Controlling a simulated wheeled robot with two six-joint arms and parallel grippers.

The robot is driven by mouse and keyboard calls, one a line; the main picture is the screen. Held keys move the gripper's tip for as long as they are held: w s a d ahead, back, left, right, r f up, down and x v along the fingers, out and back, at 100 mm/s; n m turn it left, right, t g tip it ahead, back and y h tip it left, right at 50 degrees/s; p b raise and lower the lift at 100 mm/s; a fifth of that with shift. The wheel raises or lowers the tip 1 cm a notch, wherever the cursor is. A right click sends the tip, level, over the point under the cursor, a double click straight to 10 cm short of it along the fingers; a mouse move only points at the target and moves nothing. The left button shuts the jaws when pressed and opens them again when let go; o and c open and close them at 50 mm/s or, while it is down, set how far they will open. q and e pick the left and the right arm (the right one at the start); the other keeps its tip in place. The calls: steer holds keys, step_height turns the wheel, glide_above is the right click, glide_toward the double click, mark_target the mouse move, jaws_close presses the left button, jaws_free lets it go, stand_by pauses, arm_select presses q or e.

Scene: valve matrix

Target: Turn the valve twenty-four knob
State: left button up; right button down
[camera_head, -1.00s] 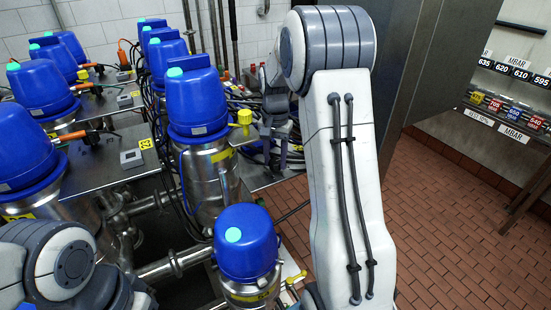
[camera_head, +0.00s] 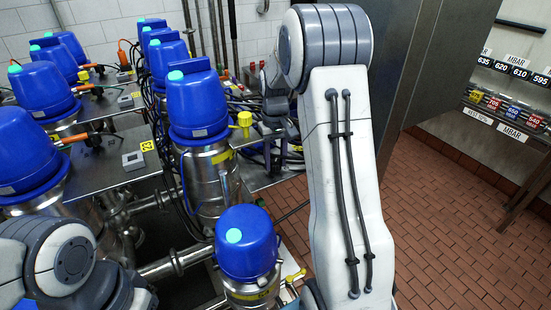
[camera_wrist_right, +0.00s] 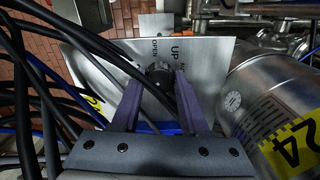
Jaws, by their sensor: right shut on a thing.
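In the right wrist view a dark round knob (camera_wrist_right: 160,76) sits on a metal plate (camera_wrist_right: 215,55) marked "UP" and "OPEN". The two purple fingers of my right gripper (camera_wrist_right: 160,88) are closed on the knob from both sides. A steel valve body (camera_wrist_right: 240,98) with a yellow "24" label (camera_wrist_right: 288,148) stands just right of the plate. In the head view my right gripper (camera_head: 273,155) is small and partly hidden among cables behind the blue-capped valves; the knob cannot be made out there. My left arm shows at the lower left, but its gripper is out of frame.
Several blue-capped valves stand close by, including a tall one (camera_head: 197,105) and a nearer one (camera_head: 245,243). Black cables (camera_wrist_right: 30,95) crowd the left of the wrist view. A metal cabinet (camera_head: 440,60) stands right of my arm. The brick floor (camera_head: 450,220) is clear.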

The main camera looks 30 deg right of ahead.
mark_target(275, 162)
steer(key=shift+n, duration=0.6)
steer(key=shift+c, duration=2.1)
jaws_free()
step_height(275, 162, up, 11)
steer(key=b, duration=0.2)
steer(key=shift+f, duration=0.2)
